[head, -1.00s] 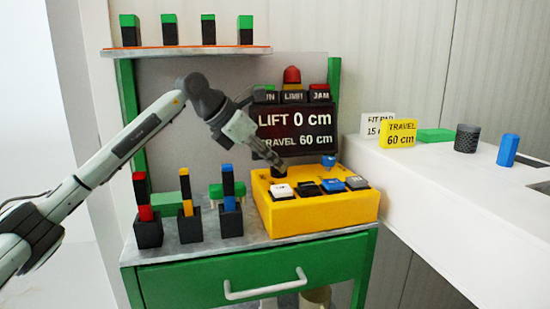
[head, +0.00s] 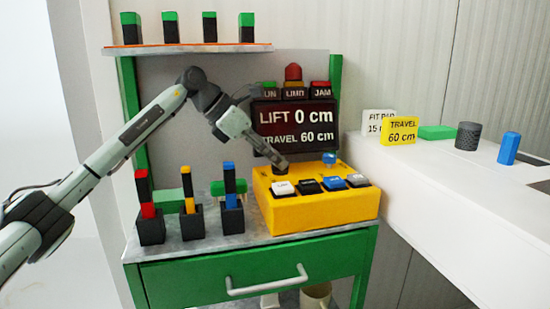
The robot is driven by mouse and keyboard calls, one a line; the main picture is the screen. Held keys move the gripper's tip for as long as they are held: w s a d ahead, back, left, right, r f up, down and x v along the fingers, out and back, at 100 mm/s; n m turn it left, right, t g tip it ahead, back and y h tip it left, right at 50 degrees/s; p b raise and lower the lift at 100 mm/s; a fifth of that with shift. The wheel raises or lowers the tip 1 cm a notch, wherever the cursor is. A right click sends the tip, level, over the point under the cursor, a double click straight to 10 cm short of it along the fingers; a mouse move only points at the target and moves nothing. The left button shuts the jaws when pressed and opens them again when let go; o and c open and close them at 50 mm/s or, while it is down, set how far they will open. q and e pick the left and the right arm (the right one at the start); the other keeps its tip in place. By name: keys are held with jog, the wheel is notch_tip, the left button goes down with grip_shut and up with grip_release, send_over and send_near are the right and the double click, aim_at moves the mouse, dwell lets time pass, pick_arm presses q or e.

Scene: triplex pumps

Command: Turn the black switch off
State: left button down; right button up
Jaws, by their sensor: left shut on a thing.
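A yellow control box (head: 318,208) stands on the bench top. A dark, black-looking switch (head: 281,168) sits at its back left corner, partly hidden by the gripper. My left gripper (head: 279,160) reaches down from the upper left and is shut on this switch. Its fingertips are small and their exact grip is hard to see. A blue knob (head: 329,158) stands at the box's back right. A row of keys runs along the front: white (head: 284,188), black (head: 308,186), blue (head: 333,184) and a pale one (head: 357,180). My right gripper is not in view.
A dark display (head: 293,122) reads LIFT 0 cm, TRAVEL 60 cm, behind the box. Black holders with red, yellow (head: 189,204) and blue-marked pieces stand left on the bench. A white counter (head: 420,165) at right carries signs and small parts. A shelf (head: 190,49) is above.

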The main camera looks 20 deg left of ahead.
pick_arm(q)
jog(key=c, duration=1.6)
grip_release()
jog(key=shift+o, duration=0.2)
jog(key=shift+s+a+r, duration=0.1)
jog(key=shift+a+r, duration=0.1)
jog(key=shift+r, duration=0.05)
jog(key=s+a, duration=0.6)
jog(key=a, duration=0.4)
jog(key=shift+s+a+r, duration=0.15)
jog(key=shift+s+r, duration=0.05)
jog(key=shift+s, duration=0.2)
